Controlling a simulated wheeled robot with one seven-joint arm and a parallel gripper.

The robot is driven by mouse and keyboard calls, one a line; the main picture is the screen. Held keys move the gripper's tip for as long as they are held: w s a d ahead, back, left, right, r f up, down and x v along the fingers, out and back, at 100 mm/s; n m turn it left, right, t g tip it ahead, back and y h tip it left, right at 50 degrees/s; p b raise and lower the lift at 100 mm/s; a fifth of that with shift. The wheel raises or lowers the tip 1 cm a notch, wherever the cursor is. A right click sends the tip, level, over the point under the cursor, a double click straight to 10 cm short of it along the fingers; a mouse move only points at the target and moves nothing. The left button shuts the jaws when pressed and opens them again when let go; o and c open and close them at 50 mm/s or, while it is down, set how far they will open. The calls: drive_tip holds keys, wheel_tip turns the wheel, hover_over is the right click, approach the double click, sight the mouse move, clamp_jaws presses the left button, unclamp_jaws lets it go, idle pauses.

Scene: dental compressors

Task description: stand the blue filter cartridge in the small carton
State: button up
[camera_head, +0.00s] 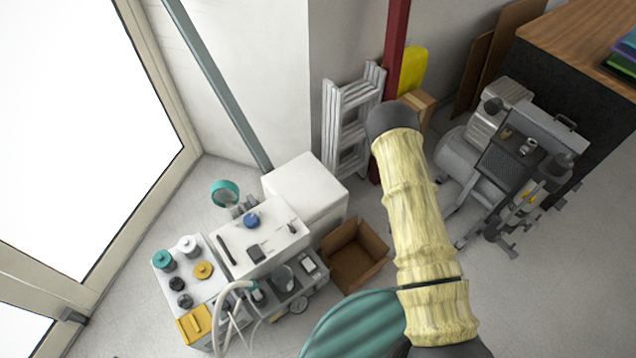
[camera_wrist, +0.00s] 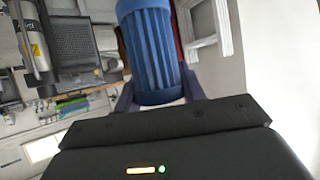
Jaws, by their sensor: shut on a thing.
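In the wrist view, the blue filter cartridge (camera_wrist: 150,45) is a ribbed blue cylinder. My gripper (camera_wrist: 158,90) is shut on it, with a purple finger at each side. The cartridge's far end is cut off by the top edge of the picture. In the head view, my yellow-sleeved arm reaches up the middle right, and neither the gripper nor the held cartridge can be made out. The small carton (camera_head: 373,271) is an open brown box on the floor, left of my arm. What is at its bottom is partly in shadow.
Left of the carton stand a white cabinet (camera_head: 318,186) and a cart with several jars, a blue round piece (camera_head: 252,219) and a hose. A grey ladder (camera_head: 347,115) and red post stand behind. A compressor (camera_head: 490,150) stands at right. Floor at lower right is clear.

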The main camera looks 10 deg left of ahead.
drive_tip(key=shift+d, duration=0.15)
drive_tip(key=w+a+f+n+g+y+b, duration=0.1)
drive_tip(key=w+a+f+n+y+b, duration=0.1)
drive_tip(key=w+a+f+b, duration=0.35)
drive_tip(key=w+a+f+n+y+b, duration=0.2)
drive_tip(key=w+a+f+b, duration=0.1)
drive_tip(key=a+f+b, duration=0.5)
drive_tip(key=w+a+f+n+g+y+b, duration=0.1)
drive_tip(key=w+a+f+n+y+b, duration=0.1)
drive_tip(key=w+a+f+b, duration=0.45)
drive_tip(key=w+a+n+g+y+b, duration=0.1)
drive_tip(key=w+a+n+y+b, duration=0.1)
drive_tip(key=w+a+b, duration=0.2)
drive_tip(key=w+a+f+n+g+y+b, duration=0.1)
drive_tip(key=w+a+b, duration=0.3)
drive_tip(key=a+b, duration=0.5)
drive_tip(key=n+g+b, duration=0.1)
drive_tip(key=b, duration=0.2)
drive_tip(key=shift+w+f+n+y, duration=0.2)
drive_tip(key=shift+w+n+y, duration=0.05)
drive_tip(key=shift+n+y, duration=0.15)
